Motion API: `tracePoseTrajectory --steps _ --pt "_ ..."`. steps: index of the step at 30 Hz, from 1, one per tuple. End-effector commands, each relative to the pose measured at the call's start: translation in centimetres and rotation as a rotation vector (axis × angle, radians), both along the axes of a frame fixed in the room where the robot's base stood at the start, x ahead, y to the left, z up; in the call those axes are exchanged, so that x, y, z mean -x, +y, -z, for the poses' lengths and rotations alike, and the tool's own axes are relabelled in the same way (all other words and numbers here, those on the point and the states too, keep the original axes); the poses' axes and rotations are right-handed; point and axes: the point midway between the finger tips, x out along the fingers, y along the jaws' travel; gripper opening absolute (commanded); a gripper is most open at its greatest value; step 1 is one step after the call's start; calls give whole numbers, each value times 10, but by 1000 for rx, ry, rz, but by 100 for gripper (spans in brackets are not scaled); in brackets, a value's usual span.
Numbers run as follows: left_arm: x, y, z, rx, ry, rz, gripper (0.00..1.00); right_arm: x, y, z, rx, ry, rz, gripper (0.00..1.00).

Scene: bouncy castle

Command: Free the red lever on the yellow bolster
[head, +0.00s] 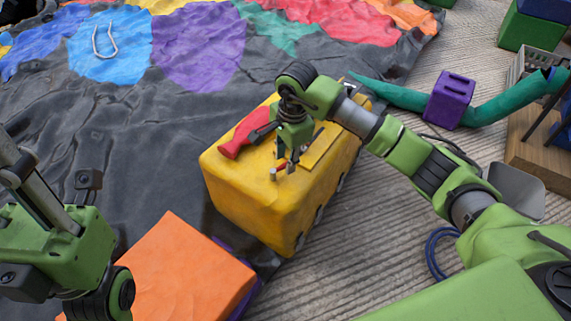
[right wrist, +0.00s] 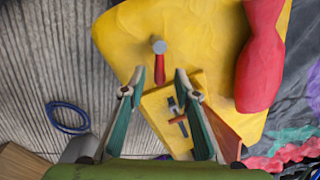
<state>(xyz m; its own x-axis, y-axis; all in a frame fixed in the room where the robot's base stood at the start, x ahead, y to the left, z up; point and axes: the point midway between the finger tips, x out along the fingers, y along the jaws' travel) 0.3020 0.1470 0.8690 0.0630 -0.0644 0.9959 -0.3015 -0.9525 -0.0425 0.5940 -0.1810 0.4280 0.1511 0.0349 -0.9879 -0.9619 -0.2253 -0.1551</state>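The yellow bolster (head: 240,190) lies on the edge of the dark sheet in the head view; its yellow top (right wrist: 125,35) fills the right wrist view. A short red lever (right wrist: 160,72) with a grey round end stands on it; in the head view the red lever (head: 279,170) is partly covered by my gripper. My right gripper (head: 287,166) is over the bolster. In the wrist view its fingers (right wrist: 160,80) are apart, one on each side of the lever, with gaps visible. My left arm shows at lower left; its fingertips are not visible.
A red pin-shaped object (head: 242,136) lies on the bolster beside the gripper. A yellow plate (right wrist: 158,112) with a small dark blue and brown piece (right wrist: 177,110) is near the lever. An orange block (head: 185,265) is in front, a purple block (head: 448,100) around a green tube at right.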

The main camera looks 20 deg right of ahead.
Motion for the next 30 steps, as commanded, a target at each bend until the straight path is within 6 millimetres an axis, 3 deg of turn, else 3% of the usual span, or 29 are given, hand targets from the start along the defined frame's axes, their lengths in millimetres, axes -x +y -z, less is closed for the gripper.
tracePoseTrajectory --steps 12,15,16,30 --pt "0 -1 -2 -2 -12 -1 31 -1 1 8 -1 0 -1 29" --pt "0 -1 -2 -2 -12 0 31 -1 1 8 -1 0 -1 3" --pt "0 -1 -2 -2 -12 0 31 -1 1 8 -1 0 -1 0" --pt "2 0 -8 2 -11 1 31 1 0 6 0 -1 63 0"
